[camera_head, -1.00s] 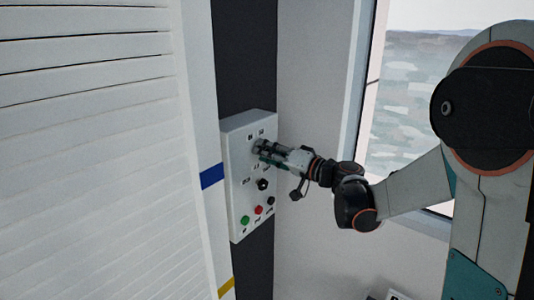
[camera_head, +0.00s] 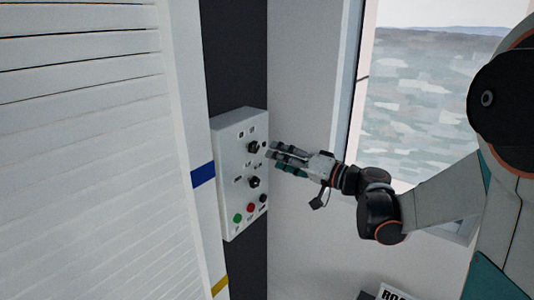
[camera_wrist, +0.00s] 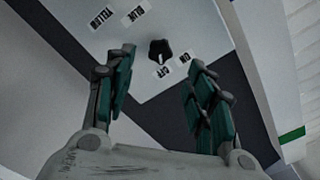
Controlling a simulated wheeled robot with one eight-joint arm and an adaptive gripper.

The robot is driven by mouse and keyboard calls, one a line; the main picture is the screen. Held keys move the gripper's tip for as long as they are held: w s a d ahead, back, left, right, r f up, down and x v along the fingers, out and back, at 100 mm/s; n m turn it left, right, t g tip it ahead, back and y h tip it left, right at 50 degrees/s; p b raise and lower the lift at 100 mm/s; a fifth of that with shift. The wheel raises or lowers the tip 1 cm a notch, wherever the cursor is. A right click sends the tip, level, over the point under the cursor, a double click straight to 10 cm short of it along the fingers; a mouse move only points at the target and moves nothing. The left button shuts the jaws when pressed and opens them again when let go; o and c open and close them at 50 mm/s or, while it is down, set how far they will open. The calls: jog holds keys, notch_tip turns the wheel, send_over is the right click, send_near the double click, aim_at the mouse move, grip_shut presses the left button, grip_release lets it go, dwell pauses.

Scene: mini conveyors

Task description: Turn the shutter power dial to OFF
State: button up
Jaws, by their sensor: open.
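The shutter power dial (camera_head: 253,147) is a black knob, the upper of two on the white control box. In the wrist view the dial (camera_wrist: 158,48) lies just beyond and between my fingers, beside the upside-down OFF label (camera_wrist: 163,71) and ON label (camera_wrist: 184,58). A pale mark on the knob seems to face the OFF label, but it is small. My gripper (camera_head: 273,149) is open and empty, to the right of the dial with a small gap. It also shows in the wrist view (camera_wrist: 160,62), its fingers apart.
A second black dial (camera_head: 254,182) sits lower on the control box (camera_head: 228,165), with green (camera_head: 238,218), red (camera_head: 251,208) and black (camera_head: 263,198) buttons below. White shutter slats (camera_head: 80,150) fill the left. A window (camera_head: 430,100) is at the right.

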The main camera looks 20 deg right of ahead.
jog(key=v, duration=0.4)
jog(key=shift+a, duration=0.1)
dwell(0.3)
